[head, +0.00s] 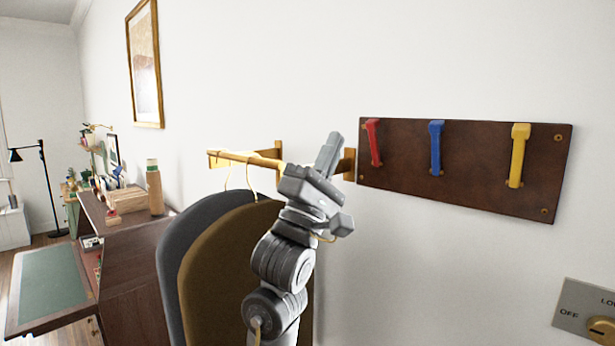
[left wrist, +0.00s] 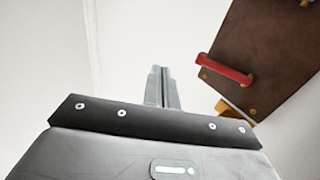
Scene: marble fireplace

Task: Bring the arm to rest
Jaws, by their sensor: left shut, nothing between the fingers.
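My left gripper (head: 329,152) is raised in front of the wall, its fingers pointing up, just left of the dark wooden board. Its fingers are together with nothing between them; they also show in the left wrist view (left wrist: 162,86). It appears apart from the board and its handles, though depth is hard to judge. My left arm rises from the bottom middle of the head view and covers part of the wall rail and the hanging garments. My right gripper does not show.
The board (head: 470,168) bears red (head: 373,142), blue (head: 436,147) and yellow (head: 519,155) handles. A wooden rail (head: 232,159) holds grey (head: 195,235) and brown (head: 225,265) hanging shapes. A metal dial plate (head: 584,312) is at lower right. A desk (head: 125,265) stands left.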

